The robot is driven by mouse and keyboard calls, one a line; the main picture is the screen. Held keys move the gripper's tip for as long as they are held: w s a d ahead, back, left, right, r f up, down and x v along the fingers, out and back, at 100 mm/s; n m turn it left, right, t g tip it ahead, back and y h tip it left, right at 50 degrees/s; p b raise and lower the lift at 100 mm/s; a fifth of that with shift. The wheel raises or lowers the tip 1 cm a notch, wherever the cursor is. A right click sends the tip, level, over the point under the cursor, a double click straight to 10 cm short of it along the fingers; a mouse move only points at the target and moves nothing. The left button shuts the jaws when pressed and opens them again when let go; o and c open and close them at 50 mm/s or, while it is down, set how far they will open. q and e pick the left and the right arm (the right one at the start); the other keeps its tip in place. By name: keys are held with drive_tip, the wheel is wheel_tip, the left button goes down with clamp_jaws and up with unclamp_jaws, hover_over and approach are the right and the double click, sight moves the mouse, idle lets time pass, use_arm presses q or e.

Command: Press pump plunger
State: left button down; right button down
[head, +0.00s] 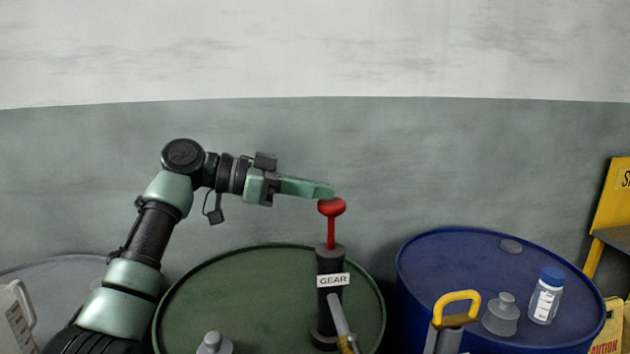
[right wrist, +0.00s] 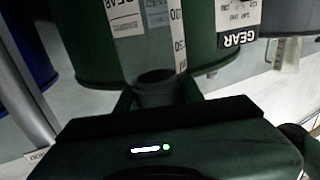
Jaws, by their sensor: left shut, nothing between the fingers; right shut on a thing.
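The pump (head: 328,315) stands upright on the green drum (head: 255,262), with a white GEAR label on its dark body. Its red plunger (head: 331,208) sticks up from the top, with the rod showing. My left gripper (head: 328,191) is shut and empty, its tips directly over the red knob, touching or nearly so. My right gripper (right wrist: 158,97) is shut on a dark round part (right wrist: 155,85), in the right wrist view only. That part seems to belong to a green container (right wrist: 100,50) with a pale label and number scale; the join is hard to see.
A blue drum (head: 430,258) at right carries a blue-capped bottle (head: 546,298) and grey caps. A yellow handle (head: 457,302) rises in front of it. A yellow stand (head: 606,205) is at far right. A white jug (head: 15,320) is at far left.

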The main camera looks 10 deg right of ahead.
use_arm(q)
wheel_tip(320, 180, down, 7)
drive_tip(key=shift+s+f, duration=0.1)
idle(0.5)
wheel_tip(320, 180, up, 5)
drive_tip(key=shift+a, duration=0.1)
drive_tip(key=v, duration=0.9)
drive_tip(key=shift+a, duration=0.4)
idle(2.9)
